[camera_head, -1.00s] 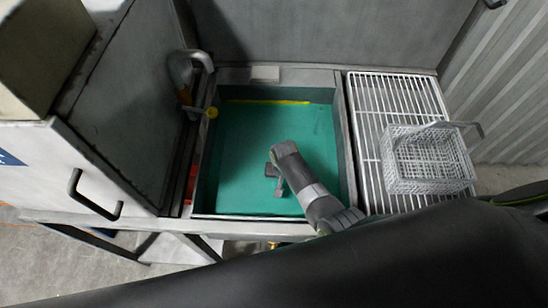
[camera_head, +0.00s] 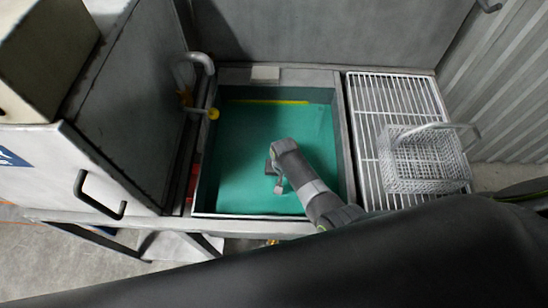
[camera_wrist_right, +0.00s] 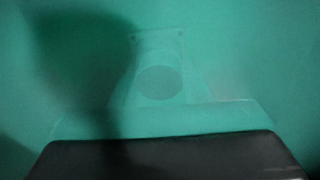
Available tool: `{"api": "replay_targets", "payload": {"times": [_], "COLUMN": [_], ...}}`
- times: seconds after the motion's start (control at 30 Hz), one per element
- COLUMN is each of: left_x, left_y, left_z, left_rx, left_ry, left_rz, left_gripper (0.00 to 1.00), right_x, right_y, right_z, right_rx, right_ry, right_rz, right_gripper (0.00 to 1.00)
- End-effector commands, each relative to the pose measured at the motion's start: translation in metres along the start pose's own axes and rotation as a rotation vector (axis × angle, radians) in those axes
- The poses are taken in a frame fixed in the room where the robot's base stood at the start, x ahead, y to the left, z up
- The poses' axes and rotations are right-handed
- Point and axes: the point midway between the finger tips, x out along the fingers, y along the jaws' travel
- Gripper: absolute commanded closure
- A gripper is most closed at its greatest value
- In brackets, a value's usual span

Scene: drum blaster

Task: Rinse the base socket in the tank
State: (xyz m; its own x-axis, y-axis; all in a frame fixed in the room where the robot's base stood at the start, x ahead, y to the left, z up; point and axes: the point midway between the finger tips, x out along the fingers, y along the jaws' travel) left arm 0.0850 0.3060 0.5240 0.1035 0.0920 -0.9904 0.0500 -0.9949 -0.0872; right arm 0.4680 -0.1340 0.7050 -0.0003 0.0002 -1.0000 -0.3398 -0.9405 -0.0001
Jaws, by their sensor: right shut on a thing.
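The tank (camera_head: 345,150) is an open metal basin filled with green liquid (camera_head: 245,140). My right arm reaches down into it from the lower right. My right gripper (camera_head: 276,178) is low in the tank, right of its middle, shut on the base socket. In the right wrist view, the base socket (camera_wrist_right: 122,92) shows faintly through green haze as a tapering plate with a round dark opening. The dark body of my gripper fills the bottom edge there. The fingertips and their contact with the socket are hidden by the murk. My left gripper is out of view.
A white wire rack (camera_head: 362,120) lies right of the tank with a wire basket (camera_head: 425,165) on it. A curved tap (camera_head: 187,70) stands at the tank's left edge, beside a grey metal cabinet (camera_head: 120,110). A dark arm link of mine covers the lower right.

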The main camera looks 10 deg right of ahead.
Motion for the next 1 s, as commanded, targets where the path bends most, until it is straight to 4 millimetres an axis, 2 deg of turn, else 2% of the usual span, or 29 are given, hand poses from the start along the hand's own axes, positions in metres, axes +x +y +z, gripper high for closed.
{"api": "replay_targets", "payload": {"times": [0.5, 1.0], "left_x": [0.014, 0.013], "left_y": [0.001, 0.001], "left_z": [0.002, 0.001], "left_rx": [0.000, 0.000], "left_ry": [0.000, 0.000], "left_rz": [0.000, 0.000], "left_gripper": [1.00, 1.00], "right_x": [0.018, 0.018], "right_y": [0.000, 0.000], "right_z": [0.000, 0.000], "right_rx": [0.000, 0.000], "right_ry": [0.000, 0.001], "right_rz": [0.000, 0.000], "right_gripper": [1.00, 1.00]}}
